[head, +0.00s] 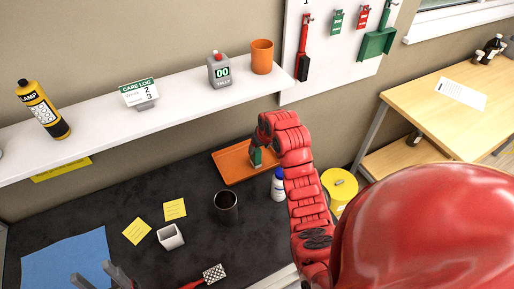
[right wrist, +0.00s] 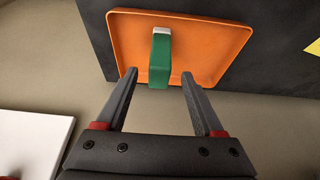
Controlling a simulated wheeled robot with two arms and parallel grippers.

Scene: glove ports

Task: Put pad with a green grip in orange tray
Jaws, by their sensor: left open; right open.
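The orange tray (head: 230,163) lies on the dark worktop below the shelf and also shows in the right wrist view (right wrist: 118,30). The pad's green grip (head: 257,157) is over the tray's right part in the head view. In the right wrist view the green grip (right wrist: 159,66) points towards me, with a whitish end at the tray side. Whether it touches the tray floor I cannot tell. My right gripper (right wrist: 160,78) is open, its fingertips apart on either side of the grip's near end. My left gripper (head: 97,279) is open and empty at the lower left.
A white square cup (head: 171,237) and a checkered-headed tool (head: 213,274) are nearer. The shelf (head: 185,105) overhangs behind.

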